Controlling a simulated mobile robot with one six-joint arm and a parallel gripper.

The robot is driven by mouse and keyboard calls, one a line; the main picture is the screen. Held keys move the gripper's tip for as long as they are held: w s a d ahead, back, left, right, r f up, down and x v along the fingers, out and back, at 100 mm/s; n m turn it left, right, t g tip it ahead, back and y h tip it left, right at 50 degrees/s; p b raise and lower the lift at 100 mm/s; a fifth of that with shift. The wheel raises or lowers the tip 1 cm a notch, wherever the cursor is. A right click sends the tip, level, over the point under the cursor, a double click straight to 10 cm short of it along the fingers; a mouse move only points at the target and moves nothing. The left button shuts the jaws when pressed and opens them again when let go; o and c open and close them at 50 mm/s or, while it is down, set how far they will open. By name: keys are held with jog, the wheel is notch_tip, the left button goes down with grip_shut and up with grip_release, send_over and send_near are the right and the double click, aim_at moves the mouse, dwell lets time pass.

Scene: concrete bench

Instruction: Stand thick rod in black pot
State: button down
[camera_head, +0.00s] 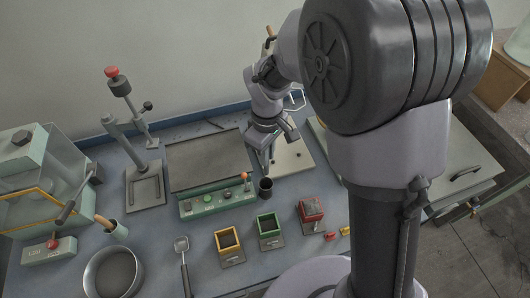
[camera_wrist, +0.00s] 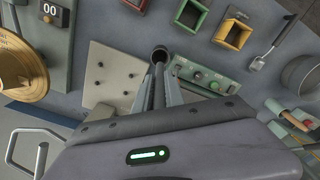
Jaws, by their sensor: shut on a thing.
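The black pot (camera_head: 265,189) stands on the bench at the right end of a green control panel. In the wrist view its round dark mouth (camera_wrist: 160,52) lies just beyond my fingertips. My gripper (camera_head: 270,155) points down above the pot and is shut on the thick rod. The rod shows as a dark grey bar (camera_wrist: 158,82) between the fingers, its far end at or over the pot's mouth. I cannot tell whether that end is inside the pot. The rod is mostly hidden by my gripper in the head view.
The control panel (camera_head: 216,201) with knobs is close beside the pot. A yellow box (camera_head: 229,245), a green box (camera_head: 270,230) and a red box (camera_head: 311,209) stand in front. A pale plate with holes (camera_wrist: 112,77) lies beside it. A metal bowl (camera_head: 113,272) stands front left.

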aim_at(266, 174)
notch_tip(266, 174, down, 10)
jog(key=b, duration=0.7)
jog(key=shift+a+f, duration=0.1)
jog(key=shift+f, duration=0.05)
jog(key=c, duration=1.3)
grip_release()
notch_tip(266, 174, up, 18)
jog(key=p, duration=0.6)
jog(key=shift+f, duration=0.2)
